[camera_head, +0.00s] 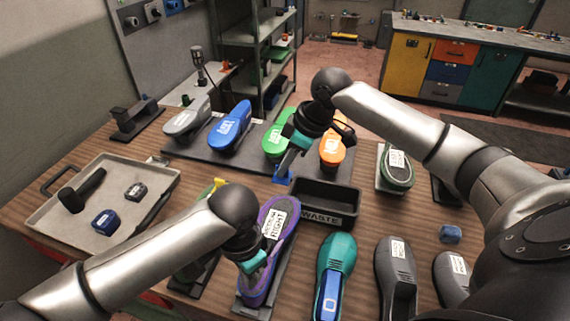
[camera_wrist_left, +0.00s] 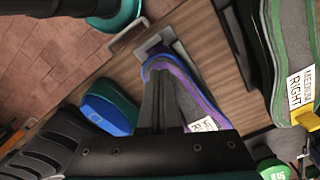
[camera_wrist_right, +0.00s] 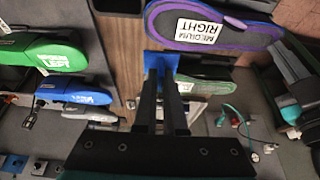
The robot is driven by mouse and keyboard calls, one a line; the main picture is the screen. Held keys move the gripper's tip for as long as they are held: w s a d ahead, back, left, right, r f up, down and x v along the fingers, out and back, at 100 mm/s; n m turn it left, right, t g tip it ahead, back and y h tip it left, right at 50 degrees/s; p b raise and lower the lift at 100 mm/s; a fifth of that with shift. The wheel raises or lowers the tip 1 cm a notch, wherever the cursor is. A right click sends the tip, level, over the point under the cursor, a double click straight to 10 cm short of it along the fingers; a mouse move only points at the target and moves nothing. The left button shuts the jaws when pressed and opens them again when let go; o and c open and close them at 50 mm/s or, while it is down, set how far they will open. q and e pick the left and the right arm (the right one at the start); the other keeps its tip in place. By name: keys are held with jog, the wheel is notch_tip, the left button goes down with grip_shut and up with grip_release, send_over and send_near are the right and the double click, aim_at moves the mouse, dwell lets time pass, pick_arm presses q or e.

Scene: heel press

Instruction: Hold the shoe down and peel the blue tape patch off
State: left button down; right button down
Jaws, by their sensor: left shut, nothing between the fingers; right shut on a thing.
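A purple and grey shoe (camera_head: 279,243) with a white "MEDIUM RIGHT" label lies on a dark stand at the front centre of the bench. My left gripper (camera_wrist_left: 158,65) is shut and empty, its fingers over the near end of this shoe; contact with the shoe cannot be told for sure. My right gripper (camera_head: 286,170) is shut on the blue tape patch (camera_head: 281,180), away from the shoe, near the left back corner of the black waste bin (camera_head: 331,218). The patch also shows at the fingertips in the right wrist view (camera_wrist_right: 165,60).
Grey, blue, green and orange shoes stand on a dark mat (camera_head: 190,152) behind. A teal shoe (camera_head: 337,252) and dark shoes stand right of the purple one. A tray (camera_head: 150,172) with tools is at left. A small blue object (camera_head: 450,233) lies at right.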

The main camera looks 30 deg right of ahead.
notch_tip(320, 180, up, 9)
jog(key=p, duration=0.8)
jog(key=shift+f, duration=0.1)
